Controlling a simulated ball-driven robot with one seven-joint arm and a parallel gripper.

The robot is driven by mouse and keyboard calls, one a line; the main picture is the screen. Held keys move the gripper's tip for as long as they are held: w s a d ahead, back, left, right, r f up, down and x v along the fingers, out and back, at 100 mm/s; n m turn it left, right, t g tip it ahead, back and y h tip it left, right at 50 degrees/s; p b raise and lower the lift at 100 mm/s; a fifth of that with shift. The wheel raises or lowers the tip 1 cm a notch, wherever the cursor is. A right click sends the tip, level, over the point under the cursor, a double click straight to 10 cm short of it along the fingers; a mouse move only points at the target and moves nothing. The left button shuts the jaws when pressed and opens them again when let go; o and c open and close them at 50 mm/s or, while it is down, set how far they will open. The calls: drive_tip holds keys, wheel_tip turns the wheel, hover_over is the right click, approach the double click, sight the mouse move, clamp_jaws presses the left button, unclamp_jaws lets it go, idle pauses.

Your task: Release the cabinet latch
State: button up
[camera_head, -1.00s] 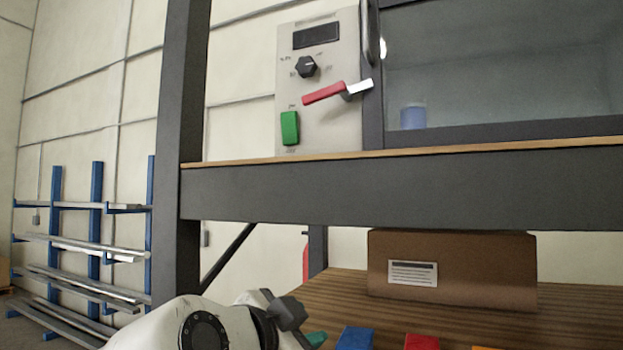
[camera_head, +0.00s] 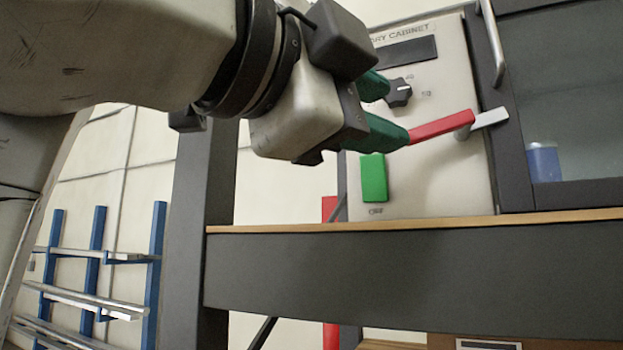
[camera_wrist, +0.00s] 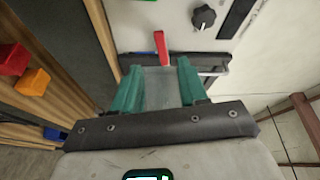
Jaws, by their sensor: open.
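The latch has a red lever (camera_head: 440,128) with a pale grey end (camera_head: 488,119), across the edge between the light control panel (camera_head: 440,180) and the dark cabinet door frame (camera_head: 512,150). My gripper (camera_head: 388,108), with green fingers, is open and empty, to the left of the lever. In the head view the lower finger overlaps the lever's left end; contact cannot be told. In the wrist view the red lever (camera_wrist: 161,48) lies just beyond my open gripper (camera_wrist: 157,66), roughly in line with the gap between the fingers.
A green rocker switch (camera_head: 373,178) sits below my gripper and a black knob (camera_head: 398,92) above the lever. A vertical door handle (camera_head: 492,42) is at upper right. The wood-edged shelf (camera_head: 420,228) runs below. A blue container (camera_head: 543,161) stands behind the glass.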

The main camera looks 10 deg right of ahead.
sight(424, 132)
drive_tip(key=p+x, duration=0.3)
drive_tip(key=x, duration=0.6)
drive_tip(key=shift+w+d+r, duration=0.2)
drive_tip(key=shift+w+d, duration=0.3)
drive_tip(key=shift+d, duration=0.25)
drive_tip(key=shift+c, duration=0.2)
drive_tip(key=shift+f, duration=0.1)
clamp_jaws()
